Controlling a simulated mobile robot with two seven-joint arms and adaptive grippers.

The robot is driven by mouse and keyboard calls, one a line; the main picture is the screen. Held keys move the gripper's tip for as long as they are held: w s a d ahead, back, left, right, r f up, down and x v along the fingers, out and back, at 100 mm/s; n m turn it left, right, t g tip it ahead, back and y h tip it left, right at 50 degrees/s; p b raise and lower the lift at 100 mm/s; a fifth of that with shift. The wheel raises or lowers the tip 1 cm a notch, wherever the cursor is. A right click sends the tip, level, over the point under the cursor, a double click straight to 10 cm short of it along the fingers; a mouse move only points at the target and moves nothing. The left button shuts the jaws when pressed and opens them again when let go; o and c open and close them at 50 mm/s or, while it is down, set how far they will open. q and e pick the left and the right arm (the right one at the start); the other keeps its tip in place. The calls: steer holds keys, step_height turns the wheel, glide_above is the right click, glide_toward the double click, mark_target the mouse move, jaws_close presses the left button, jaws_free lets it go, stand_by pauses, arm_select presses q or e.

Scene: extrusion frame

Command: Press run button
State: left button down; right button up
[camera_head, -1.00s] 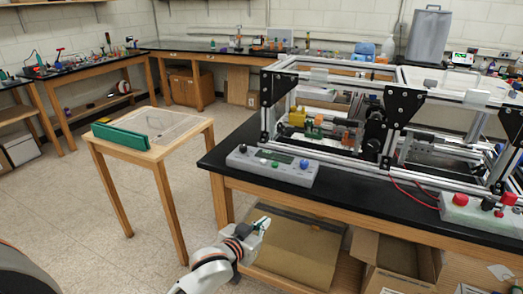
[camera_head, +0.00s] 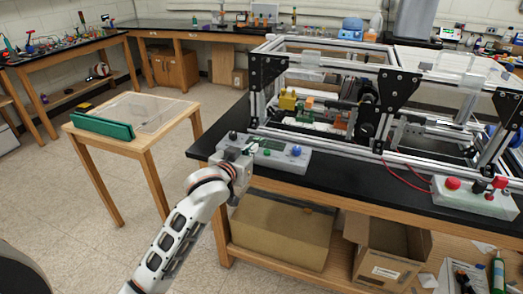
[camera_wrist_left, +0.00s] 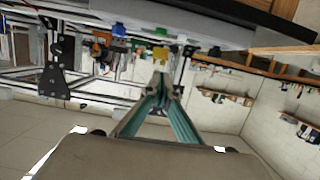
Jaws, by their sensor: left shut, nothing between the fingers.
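A grey control box (camera_head: 283,160) stands on the front left part of the black bench top. It has a black knob (camera_head: 233,135), a small display and a blue button (camera_head: 297,150). The wrist view shows its blue button (camera_wrist_left: 118,30), a green button (camera_wrist_left: 162,33) and a dark knob (camera_wrist_left: 213,50), upside down. I cannot read a run label. My left gripper (camera_head: 246,152) is shut and empty at the box's left front part. In the wrist view its fingertips (camera_wrist_left: 160,76) point towards the green button's side; contact cannot be told. My right gripper is out of view.
The extrusion frame (camera_head: 330,75) stands behind the box. A second control box (camera_head: 475,197) with red buttons is at the right, with red wires. Cardboard boxes (camera_head: 283,228) sit on the shelf below. A small wooden table (camera_head: 150,135) with a green item (camera_head: 103,125) stands left.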

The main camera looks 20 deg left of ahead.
arm_select(q)
glide_above(262, 157)
step_height(262, 157, down, 2)
step_height(262, 157, down, 3)
steer(key=shift+s+r, duration=0.15)
steer(key=shift+f, duration=0.85)
